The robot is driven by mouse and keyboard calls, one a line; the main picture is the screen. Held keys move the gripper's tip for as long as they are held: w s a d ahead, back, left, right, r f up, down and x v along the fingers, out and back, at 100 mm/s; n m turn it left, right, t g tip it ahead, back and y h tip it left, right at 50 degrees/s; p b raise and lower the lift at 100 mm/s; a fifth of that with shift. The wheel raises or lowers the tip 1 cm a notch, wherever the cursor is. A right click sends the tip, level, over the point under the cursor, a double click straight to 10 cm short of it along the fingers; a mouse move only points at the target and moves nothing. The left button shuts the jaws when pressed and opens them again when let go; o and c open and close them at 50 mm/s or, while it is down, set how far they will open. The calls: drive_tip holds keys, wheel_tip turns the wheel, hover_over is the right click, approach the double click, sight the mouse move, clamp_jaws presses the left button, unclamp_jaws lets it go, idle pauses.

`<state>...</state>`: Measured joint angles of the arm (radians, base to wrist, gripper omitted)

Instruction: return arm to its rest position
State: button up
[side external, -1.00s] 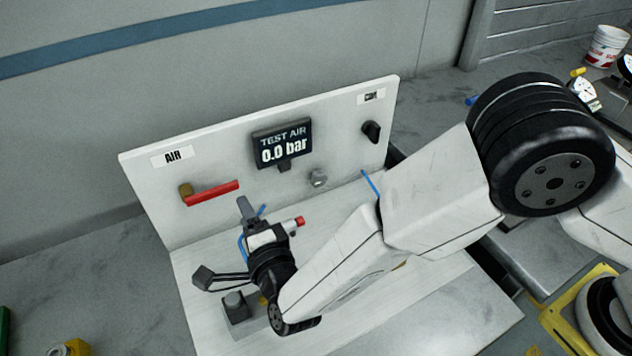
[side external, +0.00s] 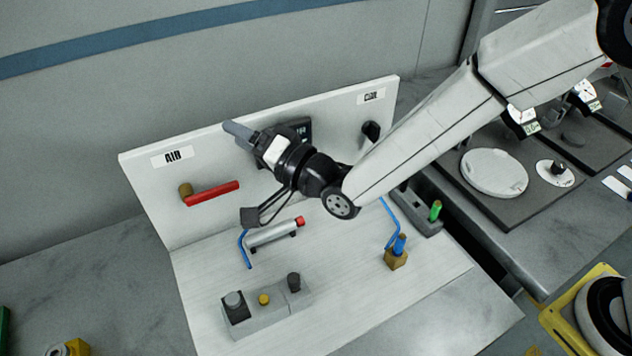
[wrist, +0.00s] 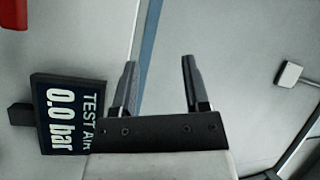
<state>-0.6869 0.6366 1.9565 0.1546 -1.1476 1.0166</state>
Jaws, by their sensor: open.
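My gripper (side external: 236,134) is raised in front of the upright white panel (side external: 140,172), close to the test air display in the side view. In the wrist view my gripper (wrist: 157,85) has two dark fingers apart with nothing between them. The display (wrist: 66,115) reads 0.0 bar in the wrist view, left of the fingers. In the side view the display (side external: 304,128) is mostly hidden behind my wrist.
A red lever (side external: 212,194) and a black knob (side external: 371,131) are on the panel. A cylinder with a red end (side external: 272,232), a grey block (side external: 270,317) and a brass fitting with a blue top (side external: 396,258) stand on the white base. A grey plate with a round disc (side external: 494,172) is at right.

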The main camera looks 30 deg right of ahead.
drive_tip(key=s+d+f+n+g+h, duration=0.2)
drive_tip(key=d+n+g+h, duration=0.45)
drive_tip(key=d, duration=1.15)
drive_tip(key=s+d+f+g+h, duration=0.1)
drive_tip(key=s+d+f+g, duration=0.2)
drive_tip(key=s+d, duration=0.5)
drive_tip(key=s+d+f+g+h, duration=0.2)
drive_tip(key=s+d+f+g, duration=0.2)
drive_tip(key=s+d, duration=0.5)
drive_tip(key=shift+d+f, duration=0.2)
drive_tip(key=shift+f, duration=0.7)
drive_tip(key=shift+g+h, duration=0.25)
